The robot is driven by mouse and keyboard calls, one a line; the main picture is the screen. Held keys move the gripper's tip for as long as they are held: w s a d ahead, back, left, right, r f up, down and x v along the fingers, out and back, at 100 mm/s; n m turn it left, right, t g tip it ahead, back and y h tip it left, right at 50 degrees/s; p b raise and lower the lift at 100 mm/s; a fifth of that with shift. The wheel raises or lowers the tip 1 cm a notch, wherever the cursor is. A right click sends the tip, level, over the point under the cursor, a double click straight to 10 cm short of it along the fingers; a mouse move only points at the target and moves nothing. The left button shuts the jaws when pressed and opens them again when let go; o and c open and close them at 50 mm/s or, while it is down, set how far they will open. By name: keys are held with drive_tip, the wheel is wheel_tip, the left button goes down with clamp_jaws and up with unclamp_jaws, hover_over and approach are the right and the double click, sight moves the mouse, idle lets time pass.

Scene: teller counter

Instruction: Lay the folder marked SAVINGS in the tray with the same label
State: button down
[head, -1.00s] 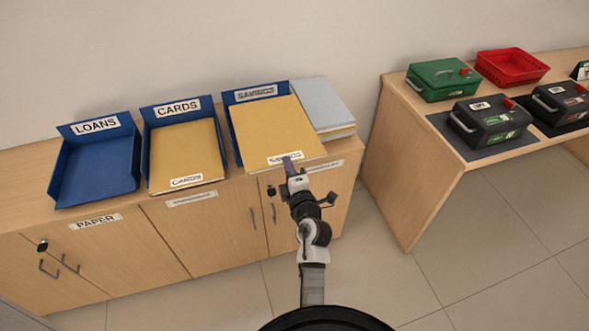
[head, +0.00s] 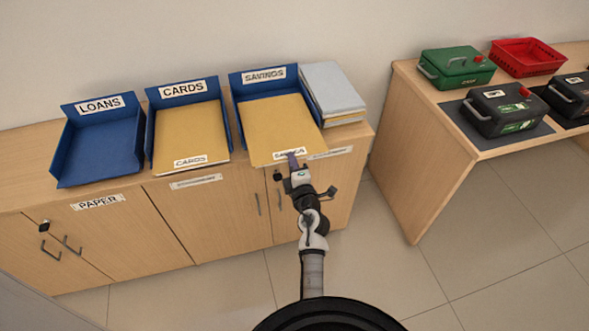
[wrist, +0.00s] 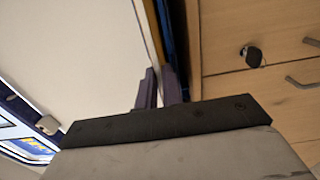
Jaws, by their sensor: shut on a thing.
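The yellow folder marked SAVINGS (head: 280,125) lies over the blue SAVINGS tray (head: 264,77). Its front edge sticks out past the tray's front, and it looks slightly turned. I cannot tell whether it rests on the tray floor. My gripper (head: 293,158) is shut on the folder's front edge, beside its label. In the wrist view the gripper's purple fingers (wrist: 158,88) close on the edge of the folder, whose pale face (wrist: 80,45) fills the upper left.
To the left stand the CARDS tray (head: 182,90) with a yellow folder (head: 188,135) in it and the empty blue LOANS tray (head: 95,150). A grey-covered stack (head: 332,90) stands close on the right. A desk (head: 425,150) with cash boxes is farther right.

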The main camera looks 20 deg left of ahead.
sight(287, 149)
drive_tip(key=shift+f+b+x, duration=0.2)
drive_tip(key=shift+b+x, duration=0.55)
drive_tip(key=shift+x, duration=0.8)
drive_tip(key=shift+f+b+x, duration=0.2)
drive_tip(key=shift+b+x, duration=0.55)
drive_tip(key=shift+x, duration=0.8)
drive_tip(key=shift+r, duration=0.1)
drive_tip(key=shift+p, duration=0.35)
drive_tip(key=shift+f, duration=0.2)
drive_tip(key=c, duration=1.5)
unclamp_jaws()
